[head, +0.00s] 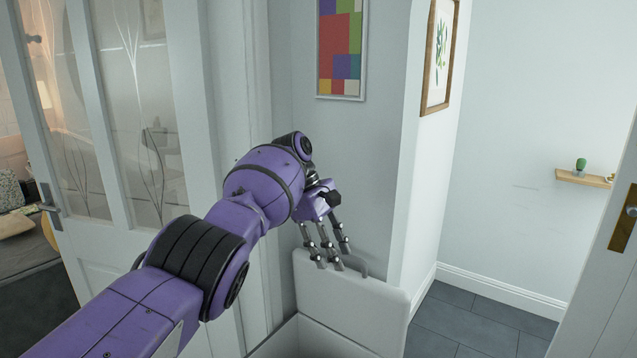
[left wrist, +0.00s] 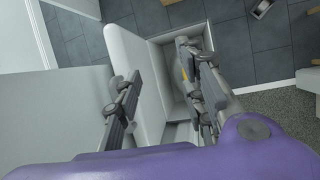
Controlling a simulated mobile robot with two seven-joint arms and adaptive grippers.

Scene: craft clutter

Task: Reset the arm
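My left arm comes in from the left in the head view, stretched forward. My left gripper (head: 328,252) points down in front of the wall, above a white box with a raised lid (head: 362,303). In the left wrist view, the left gripper's (left wrist: 160,100) fingers stand apart with nothing held between them. The white box (left wrist: 135,62) lies below and beyond the fingers, with its grey inside partly hidden by them. I cannot tell whether any finger touches the box. My right gripper is in neither view.
A white glazed door (head: 150,250) with a metal handle stands at the left. A wall corner with a framed picture (head: 438,55) is to the right of the gripper. A small wooden shelf (head: 584,179) hangs farther right. Dark tiled floor (head: 470,325) shows bare at the lower right.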

